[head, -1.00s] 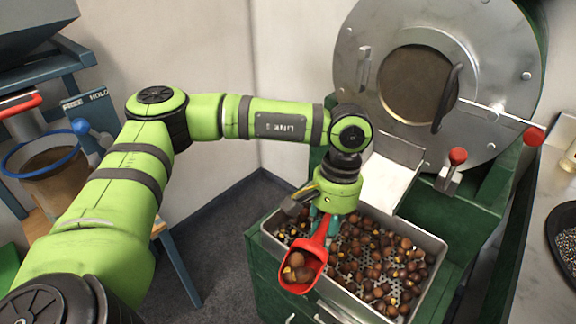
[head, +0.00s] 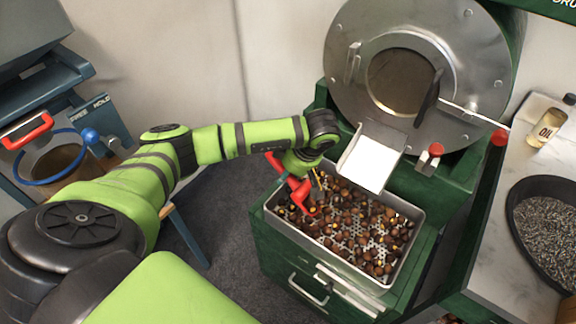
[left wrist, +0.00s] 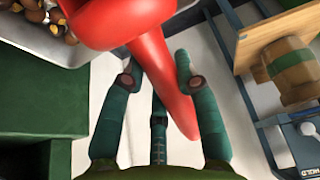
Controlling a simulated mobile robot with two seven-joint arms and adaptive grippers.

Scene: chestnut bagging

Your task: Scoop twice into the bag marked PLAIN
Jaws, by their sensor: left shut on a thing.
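My left gripper (head: 293,166) is shut on the handle of the red scoop (head: 302,197) above the left end of the chestnut tray (head: 337,255). In the left wrist view, the red handle (left wrist: 166,75) lies between the teal fingers (left wrist: 158,95). The scoop is tilted with its bowl down near the chestnuts (head: 365,226); I cannot see what the bowl holds. A brown bag (head: 55,165) hangs in a blue ring at the left. The left wrist view shows a brown, green-banded container (left wrist: 297,75). No PLAIN mark is readable. My right gripper is out of view.
The roaster drum (head: 445,60) and its white chute (head: 370,163) stand behind the tray. Red-knobbed levers (head: 435,151) are close to the chute. An oil bottle (head: 549,125) and a dark pan (head: 545,230) are on the right counter. Open floor (head: 235,225) lies left of the green cabinet.

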